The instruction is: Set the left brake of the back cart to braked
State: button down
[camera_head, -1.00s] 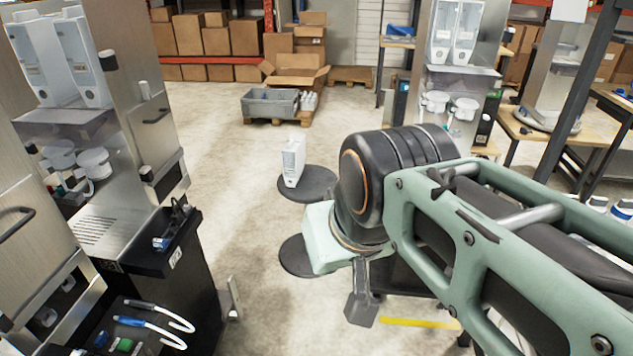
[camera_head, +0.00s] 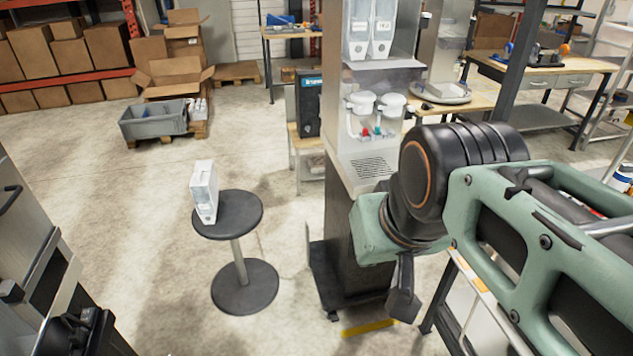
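A dispenser cart (camera_head: 352,240) stands right of the middle, with a steel column, white canisters and a dark lower body. Another dispenser unit (camera_head: 40,250) is cut off at the lower left. I cannot tell for sure which is the back cart. A small dark part (camera_head: 332,315), perhaps a caster, shows at the foot of the middle cart. No brake lever or its setting can be made out. My gripper (camera_head: 403,302) hangs below my wrist, in front of the middle cart's lower right. It appears dark and edge-on, and touches nothing that I can see.
A round black stool (camera_head: 247,215) with a white canister (camera_head: 204,190) on it stands left of the middle cart. A grey bin (camera_head: 152,120) and cardboard boxes are behind. A workbench (camera_head: 535,70) is at the right. Floor is open around the stool.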

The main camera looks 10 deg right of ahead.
aim_at(334, 315)
jog(key=i+j+z, duration=0.2)
jog(key=z, duration=0.15)
jog(key=i+j+z, duration=0.5)
jog(key=j, duration=0.25)
jog(key=i+j+z, duration=0.2)
jog(key=i+j, duration=0.1)
jog(key=j, duration=0.1)
